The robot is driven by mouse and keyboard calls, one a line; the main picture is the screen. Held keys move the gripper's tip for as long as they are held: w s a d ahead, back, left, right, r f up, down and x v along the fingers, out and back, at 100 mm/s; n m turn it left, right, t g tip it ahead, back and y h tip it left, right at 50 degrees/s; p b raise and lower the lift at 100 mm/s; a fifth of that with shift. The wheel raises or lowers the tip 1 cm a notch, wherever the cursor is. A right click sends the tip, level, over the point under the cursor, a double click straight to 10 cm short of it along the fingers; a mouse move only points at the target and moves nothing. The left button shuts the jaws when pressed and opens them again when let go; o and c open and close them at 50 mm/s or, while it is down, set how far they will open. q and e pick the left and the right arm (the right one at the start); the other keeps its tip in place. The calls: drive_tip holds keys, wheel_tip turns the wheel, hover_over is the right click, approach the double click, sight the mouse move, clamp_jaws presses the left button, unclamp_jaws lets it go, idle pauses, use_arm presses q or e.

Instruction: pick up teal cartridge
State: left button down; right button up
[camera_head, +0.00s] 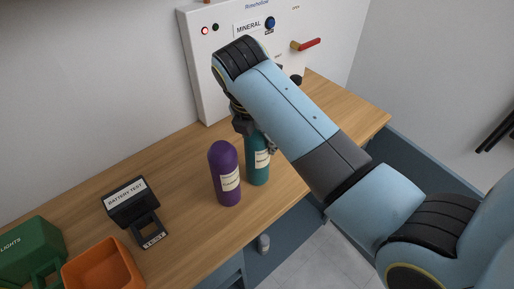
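The teal cartridge (258,166) stands upright on the wooden counter, with a pale label on its side; its top is hidden behind my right gripper and arm. My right gripper (256,136) is at the top of the teal cartridge, with dark finger parts showing on its left and right sides. My blue arm covers much of this gripper, so I cannot tell if the fingers press on the cartridge. My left gripper is not in view.
A purple cartridge (225,178) stands close to the left of the teal one. A battery tester (131,203), an orange bin (103,265) and a green box (32,254) are further left. A white mineral machine (196,75) with a red-handled lever (307,44) stands behind.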

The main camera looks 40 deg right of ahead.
drive_tip(key=c, duration=0.7)
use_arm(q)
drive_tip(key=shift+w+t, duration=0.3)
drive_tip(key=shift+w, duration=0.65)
use_arm(e)
drive_tip(key=shift+r, duration=0.1)
drive_tip(key=shift+c, duration=0.8)
